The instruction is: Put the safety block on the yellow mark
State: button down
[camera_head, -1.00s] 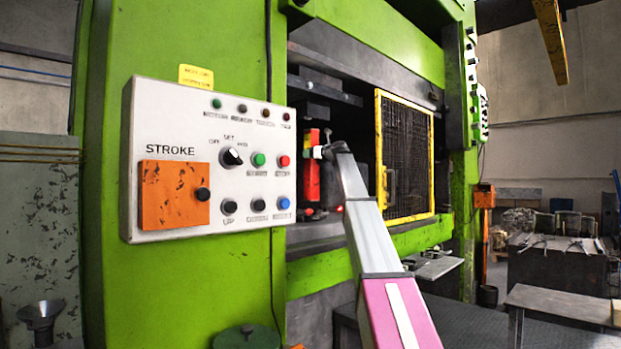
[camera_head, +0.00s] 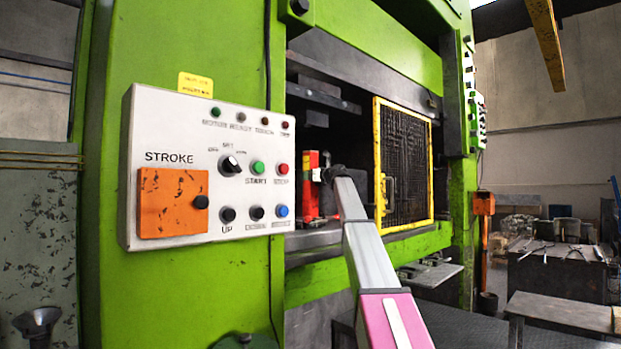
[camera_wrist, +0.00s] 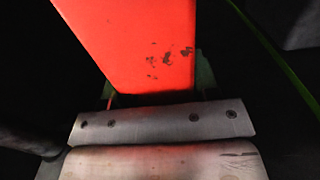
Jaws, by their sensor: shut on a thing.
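The safety block (camera_head: 310,188) is a tall red block with a small yellow patch near its top. It stands upright in the press opening, just right of the control panel. My gripper (camera_head: 326,172) is shut on it from the right, high up near its top; the fingers are small and partly hidden. In the wrist view the scuffed red block (camera_wrist: 140,45) fills the top middle, in front of the gripper's steel face. The block's lower end is not clear, so I cannot tell whether it touches the press bed. The yellow mark cannot be made out in either view.
The white control panel (camera_head: 195,165) on the green press column is close left of the opening. A yellow-framed mesh guard (camera_head: 405,160) stands right of the block. The dark upper part of the press (camera_head: 320,95) hangs above it. A low table (camera_head: 560,308) is at right.

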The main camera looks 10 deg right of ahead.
jog(key=shift+c, duration=1.8)
grip_release()
jog(key=shift+r, duration=0.1)
jog(key=v, duration=1.2)
